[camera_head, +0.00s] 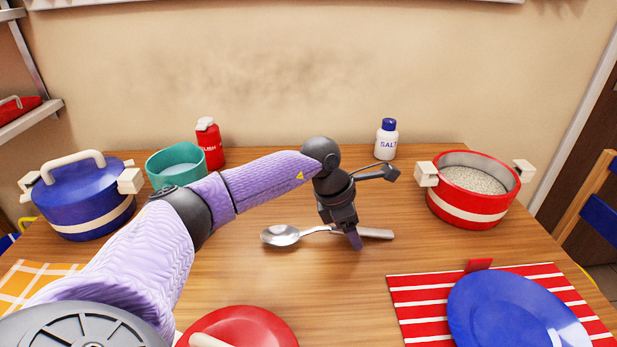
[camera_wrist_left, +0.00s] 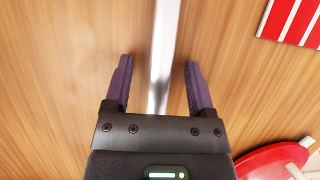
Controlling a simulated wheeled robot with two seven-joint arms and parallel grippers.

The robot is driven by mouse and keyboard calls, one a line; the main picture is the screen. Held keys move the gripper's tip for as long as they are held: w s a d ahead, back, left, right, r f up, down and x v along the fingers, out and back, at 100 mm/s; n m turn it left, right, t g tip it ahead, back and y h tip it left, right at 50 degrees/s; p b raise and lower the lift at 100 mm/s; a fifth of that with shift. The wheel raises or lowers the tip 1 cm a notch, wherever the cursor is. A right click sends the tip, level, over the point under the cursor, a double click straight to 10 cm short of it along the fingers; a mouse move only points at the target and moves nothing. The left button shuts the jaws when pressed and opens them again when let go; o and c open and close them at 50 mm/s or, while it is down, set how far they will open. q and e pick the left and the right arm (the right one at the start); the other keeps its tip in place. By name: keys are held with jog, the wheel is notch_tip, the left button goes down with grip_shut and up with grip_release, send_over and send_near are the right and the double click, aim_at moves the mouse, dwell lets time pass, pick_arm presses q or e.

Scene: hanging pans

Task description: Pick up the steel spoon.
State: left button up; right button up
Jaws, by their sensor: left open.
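The steel spoon (camera_head: 284,235) lies on the wooden table in the middle of the head view, its bowl to the left and its handle to the right. My left gripper (camera_head: 355,240) is over the handle, pointing down. In the left wrist view, the spoon handle (camera_wrist_left: 160,60) runs between the two open purple fingers (camera_wrist_left: 156,85), with a gap on each side. The fingers do not touch it there. Part of the handle is hidden behind the gripper in the head view. My right gripper is not in view.
A blue pot (camera_head: 85,205), a green bowl (camera_head: 176,164) and a red bottle (camera_head: 209,144) stand at the left. A salt bottle (camera_head: 386,140) and a red pot (camera_head: 468,207) stand right. Red (camera_head: 240,328) and blue (camera_head: 510,308) plates are in front.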

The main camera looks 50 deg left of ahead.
pick_arm(q)
jog(key=shift+r, duration=0.15)
jog(key=c, duration=0.5)
grip_shut()
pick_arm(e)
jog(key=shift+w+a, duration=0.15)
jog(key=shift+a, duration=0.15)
pick_arm(q)
jog(key=shift+r, duration=0.1)
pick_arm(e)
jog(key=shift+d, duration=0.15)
pick_arm(q)
notch_tip(320, 180, up, 9)
jog(key=p, duration=0.4)
jog(key=shift+r, duration=0.4)
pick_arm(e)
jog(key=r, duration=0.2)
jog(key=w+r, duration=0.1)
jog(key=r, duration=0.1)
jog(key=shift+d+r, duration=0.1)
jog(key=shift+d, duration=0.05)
